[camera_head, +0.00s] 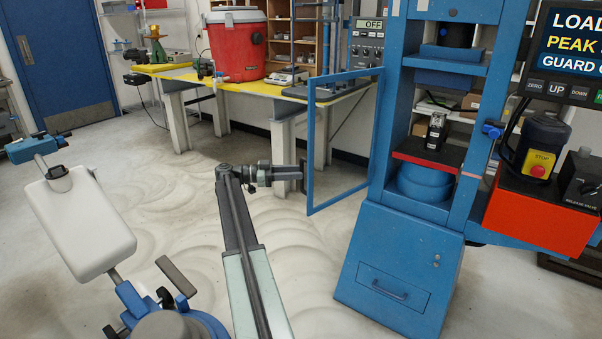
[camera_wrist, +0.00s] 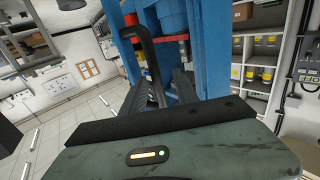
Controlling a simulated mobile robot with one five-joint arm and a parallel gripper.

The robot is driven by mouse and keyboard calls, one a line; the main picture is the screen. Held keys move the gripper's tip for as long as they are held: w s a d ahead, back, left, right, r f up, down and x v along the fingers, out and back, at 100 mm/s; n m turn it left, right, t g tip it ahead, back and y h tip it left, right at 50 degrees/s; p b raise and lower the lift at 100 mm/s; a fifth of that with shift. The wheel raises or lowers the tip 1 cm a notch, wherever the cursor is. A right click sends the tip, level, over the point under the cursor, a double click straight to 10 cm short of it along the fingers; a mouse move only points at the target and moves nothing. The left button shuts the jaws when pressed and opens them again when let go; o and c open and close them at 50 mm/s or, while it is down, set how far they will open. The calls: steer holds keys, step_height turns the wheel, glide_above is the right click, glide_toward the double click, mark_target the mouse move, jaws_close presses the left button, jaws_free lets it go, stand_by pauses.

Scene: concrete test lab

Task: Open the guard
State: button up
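The guard (camera_head: 345,76) is a blue-framed, see-through panel hinged on the left side of the blue test machine. In the head view it stands swung out to the left, away from the machine's front, so the bay is uncovered. My gripper (camera_head: 301,178) is at the guard's free left edge, at its dark handle. In the wrist view the black handle (camera_wrist: 143,45) bends down toward my gripper (camera_wrist: 165,82), and its lower part reaches between the dark ribbed fingers. How tightly the fingers close on it is not clear.
The machine (camera_head: 405,262) has a blue drawer base and a red-edged platform (camera_head: 428,155). A red control box (camera_head: 535,215) with a stop button is on its right. A yellow-topped bench (camera_head: 245,87) with a red cooler stands behind the guard.

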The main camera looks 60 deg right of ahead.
steer(key=v, duration=0.5)
steer(key=shift+w+a, duration=0.15)
